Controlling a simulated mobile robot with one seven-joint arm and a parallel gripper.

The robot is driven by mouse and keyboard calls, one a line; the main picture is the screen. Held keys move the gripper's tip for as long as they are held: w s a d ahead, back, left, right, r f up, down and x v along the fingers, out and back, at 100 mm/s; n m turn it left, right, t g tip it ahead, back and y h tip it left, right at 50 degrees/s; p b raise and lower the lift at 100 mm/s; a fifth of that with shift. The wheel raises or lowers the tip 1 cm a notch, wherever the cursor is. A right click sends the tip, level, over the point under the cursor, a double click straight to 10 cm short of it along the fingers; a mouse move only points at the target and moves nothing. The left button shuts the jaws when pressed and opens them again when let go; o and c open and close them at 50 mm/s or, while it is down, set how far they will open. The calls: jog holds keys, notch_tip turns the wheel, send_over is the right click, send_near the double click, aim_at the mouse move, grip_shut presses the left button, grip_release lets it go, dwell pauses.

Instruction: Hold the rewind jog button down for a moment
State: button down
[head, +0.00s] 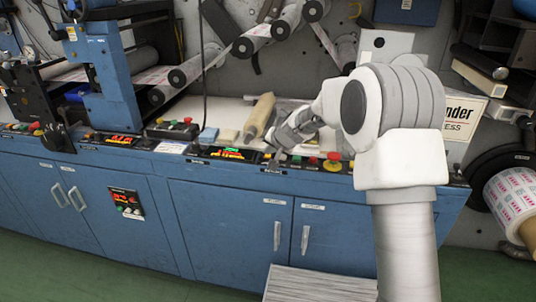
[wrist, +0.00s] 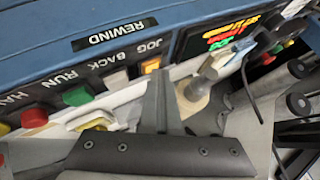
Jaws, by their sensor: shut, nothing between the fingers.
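The rewind control strip shows in the wrist view under a black REWIND label (wrist: 115,34). The jog button (wrist: 150,66) is the small amber one below the word JOG. My gripper (wrist: 158,74) is shut and empty, with its fingertips right at the amber button and covering part of it. I cannot tell whether they touch it or whether it is pressed in. To its left are a pale button (wrist: 116,80) under BACK and a green button (wrist: 77,95) under RUN. In the head view my gripper (head: 270,148) is at the console's front edge; the jog button is not clear there.
A lit display (wrist: 226,36) sits right of the button in the wrist view. In the head view a tan object (head: 260,115) lies on the pale worktop behind my gripper. Blue cabinet doors (head: 235,225) stand below the console.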

aim_at(269, 157)
jog(key=shift+r+p, duration=0.6)
jog(key=shift+r, duration=0.3)
notch_tip(269, 157, up, 5)
jog(key=p, duration=0.4)
